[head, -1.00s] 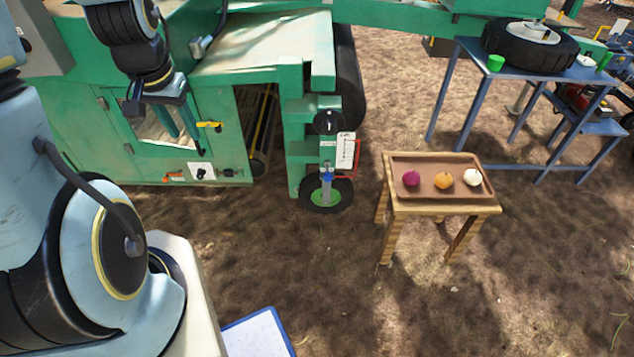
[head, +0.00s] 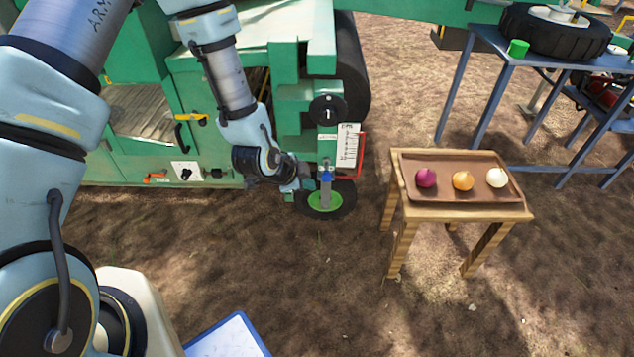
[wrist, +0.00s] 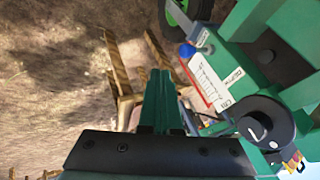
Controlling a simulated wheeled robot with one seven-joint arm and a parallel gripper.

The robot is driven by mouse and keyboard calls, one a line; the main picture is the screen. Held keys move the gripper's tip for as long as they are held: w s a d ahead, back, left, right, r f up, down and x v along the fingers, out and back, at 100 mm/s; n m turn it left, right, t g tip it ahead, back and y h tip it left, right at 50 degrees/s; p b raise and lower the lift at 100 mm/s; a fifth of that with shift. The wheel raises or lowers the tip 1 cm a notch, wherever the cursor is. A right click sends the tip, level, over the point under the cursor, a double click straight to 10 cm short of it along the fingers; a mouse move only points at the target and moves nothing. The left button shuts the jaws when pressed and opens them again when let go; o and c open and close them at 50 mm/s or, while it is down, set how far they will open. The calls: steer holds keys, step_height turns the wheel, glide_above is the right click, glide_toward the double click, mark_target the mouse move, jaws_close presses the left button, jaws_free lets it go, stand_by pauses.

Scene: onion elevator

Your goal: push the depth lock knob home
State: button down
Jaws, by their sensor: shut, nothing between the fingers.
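A small blue knob (head: 326,175), which looks like the depth lock knob, sits on the grey upright post (head: 325,194) above the green-hubbed wheel (head: 325,203). It also shows in the wrist view (wrist: 187,51), up and to the right of my fingertips. My gripper (head: 303,176) is just left of the knob in the head view, its tips small and partly lost against the machine. In the wrist view my gripper (wrist: 160,74) has its green fingers together with nothing between them. I cannot tell whether it touches the knob; a gap shows in the wrist view.
A white depth scale (head: 348,148) with a red frame stands beside the post, below a black dial (head: 328,110) marked 1. A wooden table (head: 460,212) with a tray (head: 412,190) of onions stands to the right. Bare ground lies in front of the wheel.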

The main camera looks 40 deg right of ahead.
mark_target(325, 172)
stand_by(0.3)
steer(key=shift+w+d+f, duration=0.7)
steer(key=shift+d+f, duration=0.65)
steer(key=shift+d, duration=0.05)
steer(key=shift+w+d+f, duration=0.75)
steer(key=shift+d+f, duration=0.55)
steer(key=shift+d, duration=0.1)
steer(key=shift+w+d+f, duration=0.7)
steer(key=shift+d+f, duration=0.65)
steer(key=shift+d, duration=0.05)
steer(key=w+d+b, duration=0.1)
steer(key=w+d, duration=0.1)
steer(key=shift+w+f+b, duration=0.1)
steer(key=shift+w+b, duration=0.2)
steer(key=shift+b, duration=0.05)
steer(key=shift+w+d+r, duration=0.2)
